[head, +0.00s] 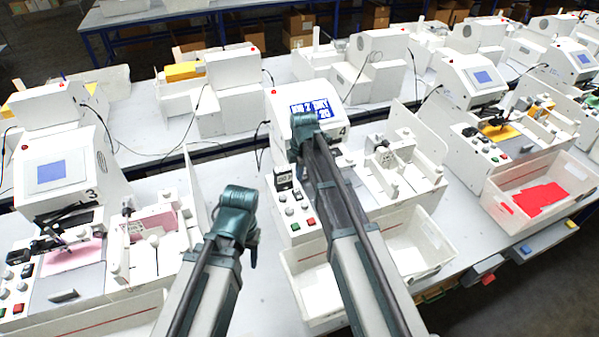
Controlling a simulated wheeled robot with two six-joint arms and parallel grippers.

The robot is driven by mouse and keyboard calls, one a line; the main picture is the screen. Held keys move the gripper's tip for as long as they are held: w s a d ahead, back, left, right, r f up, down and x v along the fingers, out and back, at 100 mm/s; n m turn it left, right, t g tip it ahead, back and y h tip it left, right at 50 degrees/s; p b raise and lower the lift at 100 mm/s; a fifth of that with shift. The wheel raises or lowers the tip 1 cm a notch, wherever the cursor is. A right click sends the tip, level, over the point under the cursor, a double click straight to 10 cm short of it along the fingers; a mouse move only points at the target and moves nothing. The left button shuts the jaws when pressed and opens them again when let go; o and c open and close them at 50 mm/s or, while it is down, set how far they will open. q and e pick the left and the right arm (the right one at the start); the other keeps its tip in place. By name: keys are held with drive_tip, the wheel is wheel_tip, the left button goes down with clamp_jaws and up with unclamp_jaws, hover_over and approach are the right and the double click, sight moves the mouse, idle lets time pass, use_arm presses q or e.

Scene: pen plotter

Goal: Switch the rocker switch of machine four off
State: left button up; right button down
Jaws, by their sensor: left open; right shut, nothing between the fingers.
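Machine four (340,98) is white, with a lit blue-and-white screen and a "4" beside it. Its control panel (298,240) below the screen, at the picture's middle, carries a dark labelled part (283,183), several pale knobs, a green button (295,227) and a red button (311,221). I cannot tell the rocker switch or its position from these. My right gripper (292,154) is shut and empty, above the panel's upper end and in front of the screen's lower left; its arm hides part of the machine. My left gripper (253,260) is open and empty, left of the panel. Its fingers are hard to make out.
Machine three (55,165) stands at the left, with its own panel and pink parts. A white bin (297,265) sits below machine four, partly behind my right arm. Another bin (498,198) with red pieces is at the right. White table shows between machines three and four.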

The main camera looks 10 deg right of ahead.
use_arm(q)
wheel_tip(320, 180, up, 4)
drive_tip(key=p, duration=0.3)
drive_tip(key=shift+d+r, duration=0.1)
drive_tip(key=shift+r, duration=0.1)
use_arm(e)
drive_tip(key=r, duration=0.4)
drive_tip(key=shift+s+d+r, duration=0.2)
drive_tip(key=shift+s, duration=0.15)
use_arm(q)
drive_tip(key=shift+r, duration=0.1)
use_arm(e)
drive_tip(key=shift+w+a, duration=0.3)
drive_tip(key=shift+w, duration=0.4)
